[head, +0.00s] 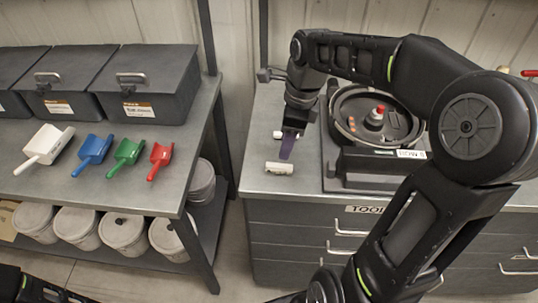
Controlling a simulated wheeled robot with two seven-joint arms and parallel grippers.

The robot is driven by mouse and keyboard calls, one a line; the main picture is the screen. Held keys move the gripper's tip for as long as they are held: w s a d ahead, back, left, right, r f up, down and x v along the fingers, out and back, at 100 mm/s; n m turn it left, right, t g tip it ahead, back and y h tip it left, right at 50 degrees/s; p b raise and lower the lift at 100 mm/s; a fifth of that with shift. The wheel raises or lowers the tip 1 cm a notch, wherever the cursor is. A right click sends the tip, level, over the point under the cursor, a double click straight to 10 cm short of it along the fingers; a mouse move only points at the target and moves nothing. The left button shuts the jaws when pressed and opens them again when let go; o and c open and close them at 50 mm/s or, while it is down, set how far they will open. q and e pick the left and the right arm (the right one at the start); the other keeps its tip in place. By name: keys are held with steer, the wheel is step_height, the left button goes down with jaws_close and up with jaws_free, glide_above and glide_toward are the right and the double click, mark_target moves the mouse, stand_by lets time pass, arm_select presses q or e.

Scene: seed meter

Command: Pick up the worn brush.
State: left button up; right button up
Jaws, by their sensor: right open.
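My right gripper (292,128) points down over the left end of the grey workbench (262,185). It is open. A flat dark purple piece (287,147), which may be the worn brush, shows right at its fingertips; I cannot tell whether they touch. A short whitish piece (279,168) lies on the bench just in front of it, and a small white piece shows beside the gripper on its left. Which of these is the brush is too small to tell. Of my left arm, only dark links show at the bottom left; its gripper is out of view.
The round seed meter (340,118) in its dark housing stands close to the right of my gripper. On the left table are white, blue (92,150), green and red (160,158) scoops and dark lidded bins (150,85). Lidded buckets (122,232) stand below.

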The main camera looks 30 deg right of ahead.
mark_target(279, 165)
steer(key=shift+s+r, duration=0.1)
steer(key=shift+s, duration=0.2)
steer(key=shift+w+a+f, duration=0.1)
steer(key=shift+w+f, duration=0.05)
steer(key=shift+f, duration=0.5)
steer(key=shift+w+a+f, duration=0.1)
steer(key=shift+f, duration=0.55)
steer(key=shift+w+a+f+p, duration=0.15)
steer(key=shift+f+p, duration=0.1)
steer(key=shift+f, duration=0.6)
steer(key=shift+w+a+f+p, duration=0.1)
steer(key=shift+f+p, duration=0.15)
steer(key=shift+f, duration=0.65)
steer(key=shift+w+a+f+p, duration=0.15)
steer(key=shift+f+p, duration=0.1)
steer(key=shift+f, duration=0.6)
jaws_close()
